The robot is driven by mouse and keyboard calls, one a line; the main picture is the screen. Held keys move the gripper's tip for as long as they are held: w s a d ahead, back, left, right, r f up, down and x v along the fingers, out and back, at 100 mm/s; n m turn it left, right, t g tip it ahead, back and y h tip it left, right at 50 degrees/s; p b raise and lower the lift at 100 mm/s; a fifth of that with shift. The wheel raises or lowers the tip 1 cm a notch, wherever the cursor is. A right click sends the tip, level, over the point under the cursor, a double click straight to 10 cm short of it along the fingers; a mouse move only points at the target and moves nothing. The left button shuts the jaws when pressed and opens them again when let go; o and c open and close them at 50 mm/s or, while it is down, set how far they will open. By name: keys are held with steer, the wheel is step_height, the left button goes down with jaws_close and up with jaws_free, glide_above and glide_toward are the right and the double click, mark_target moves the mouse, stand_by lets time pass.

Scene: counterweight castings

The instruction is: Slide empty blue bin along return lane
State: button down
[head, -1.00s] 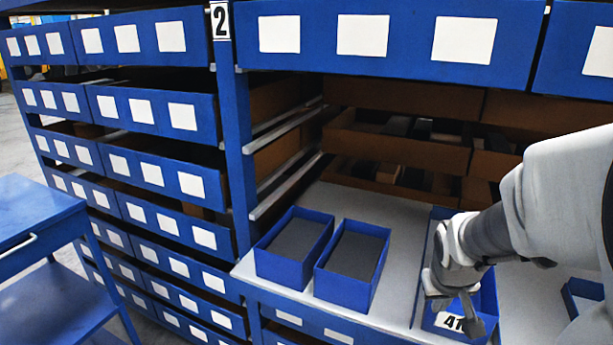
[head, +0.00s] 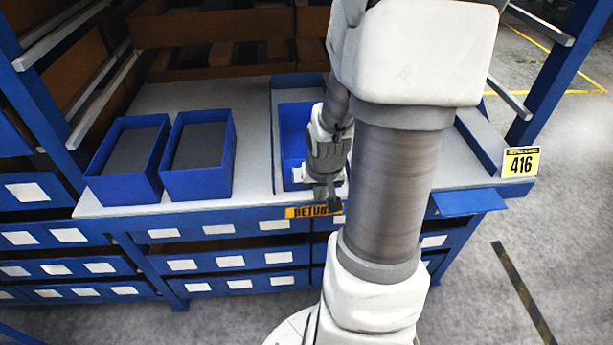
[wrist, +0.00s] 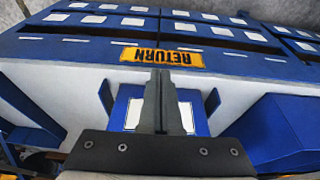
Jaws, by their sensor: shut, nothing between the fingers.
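In the head view a blue bin (head: 292,125) sits in the lane on the grey shelf, behind a yellow RETURN label (head: 305,212). My arm covers its right part, and I cannot see all of its inside. My gripper (head: 331,200) is at the near end of this bin, pointing down, close to the shelf's front edge. In the wrist view the fingers (wrist: 160,80) are together and empty, in front of the bin's blue and white-patched surface (wrist: 130,112). The RETURN label (wrist: 160,57) shows upside down beyond the fingertips. Whether the gripper touches the bin I cannot tell.
Two blue bins with dark grey insides (head: 118,165) (head: 200,160) stand left of the lane. A 416 sign (head: 521,162) and a blue flap (head: 470,201) are at the shelf's right end. My arm hides the middle right. Floor at right is open.

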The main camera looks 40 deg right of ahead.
steer(key=shift+w+d+f, duration=0.3)
steer(key=shift+w+d, duration=0.1)
steer(key=shift+w, duration=0.25)
steer(key=shift+w+d+f, duration=0.25)
steer(key=shift+w+d, duration=0.15)
steer(key=shift+w, duration=0.25)
steer(key=shift+w+d+f, duration=0.3)
steer(key=shift+w+d, duration=0.1)
steer(key=shift+w, duration=0.25)
